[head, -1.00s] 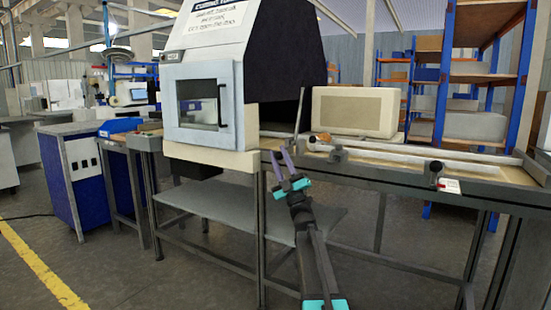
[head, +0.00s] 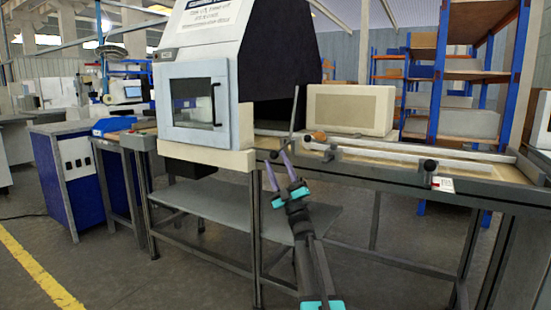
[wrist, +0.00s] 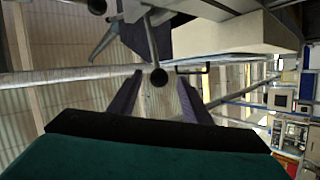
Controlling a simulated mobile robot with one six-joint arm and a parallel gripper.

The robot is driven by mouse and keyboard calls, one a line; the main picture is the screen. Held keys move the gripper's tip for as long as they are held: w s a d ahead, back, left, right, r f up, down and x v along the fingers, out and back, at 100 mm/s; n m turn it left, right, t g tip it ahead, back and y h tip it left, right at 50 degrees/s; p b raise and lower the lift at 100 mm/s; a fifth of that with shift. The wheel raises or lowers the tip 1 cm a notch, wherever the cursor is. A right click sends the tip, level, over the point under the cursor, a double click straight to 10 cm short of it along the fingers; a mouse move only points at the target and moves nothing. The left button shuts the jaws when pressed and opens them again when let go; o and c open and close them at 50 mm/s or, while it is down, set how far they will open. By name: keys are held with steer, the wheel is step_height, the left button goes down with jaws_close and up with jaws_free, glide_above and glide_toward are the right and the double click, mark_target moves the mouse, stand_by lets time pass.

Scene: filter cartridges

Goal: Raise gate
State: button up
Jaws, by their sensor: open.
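The machine (head: 205,100) has a windowed front panel with a black vertical handle (head: 215,104), which looks closed. I cannot tell whether this panel is the gate. A thin upright rod (head: 294,108) stands at the bench edge beside the machine's dark right side. In the wrist view, a black ball knob (wrist: 158,77) appears between the spread fingers (wrist: 160,88). I cannot tell if they touch it.
A rail track (head: 400,155) with a black knob (head: 431,165) runs right along the bench. A beige box (head: 350,108) stands behind it. A grey lower shelf (head: 225,203) lies under the machine. The floor at left is mostly clear.

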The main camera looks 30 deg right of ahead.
steer(key=p+v, duration=0.2)
steer(key=v, duration=0.8)
steer(key=shift+s, duration=0.25)
steer(key=shift+f, duration=0.15)
